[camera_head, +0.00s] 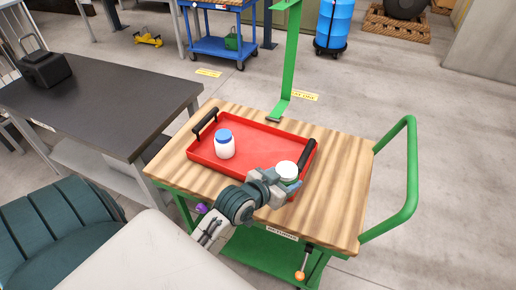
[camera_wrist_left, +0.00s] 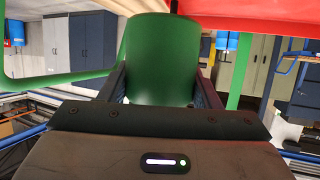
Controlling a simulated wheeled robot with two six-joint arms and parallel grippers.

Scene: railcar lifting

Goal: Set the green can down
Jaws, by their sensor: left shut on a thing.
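My left gripper (camera_head: 277,187) is shut on the green can (camera_wrist_left: 160,58), with a finger on each side of it in the left wrist view (camera_wrist_left: 163,88). In the head view the can (camera_head: 287,170) shows mostly its pale round top, with the gripper covering much of its side. It is at the near right end of the red tray (camera_head: 262,135), close to the right black handle. I cannot tell whether its base touches the tray. My right gripper is not in view.
A white jar with a blue lid (camera_head: 225,146) stands in the tray's left part. The tray lies on a wooden-topped green cart (camera_head: 345,190). A green post (camera_head: 290,60) rises behind the tray. A dark table (camera_head: 100,105) stands at left. The tray's middle is clear.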

